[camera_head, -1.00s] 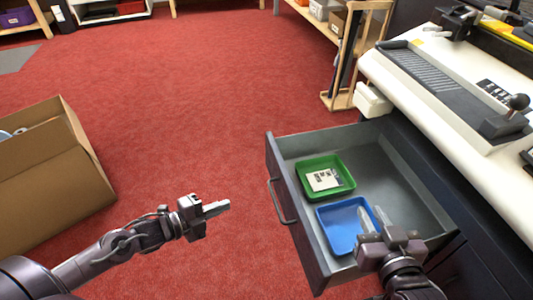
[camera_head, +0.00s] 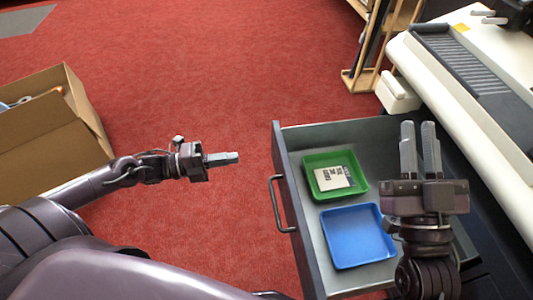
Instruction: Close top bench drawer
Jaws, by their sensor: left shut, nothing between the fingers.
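The top bench drawer (camera_head: 308,262) stands pulled out from the bench at the right, its front facing left with a bar handle (camera_head: 277,204). Inside it lie a green tray (camera_head: 312,164) with a printed card (camera_head: 334,179) and a blue tray (camera_head: 357,236). My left gripper (camera_head: 238,158) is shut and empty, over the carpet a little left of the drawer front and apart from the handle. My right gripper (camera_head: 420,126) appears over the right part of the drawer, its two fingers upright in the picture with a narrow gap between them, nothing seen in it.
The bench top (camera_head: 460,125) at the right carries a binding machine (camera_head: 465,62). An open cardboard box (camera_head: 50,140) stands on the carpet at the left. A wooden rack (camera_head: 368,75) stands behind the drawer. The red carpet left of the drawer is mostly clear.

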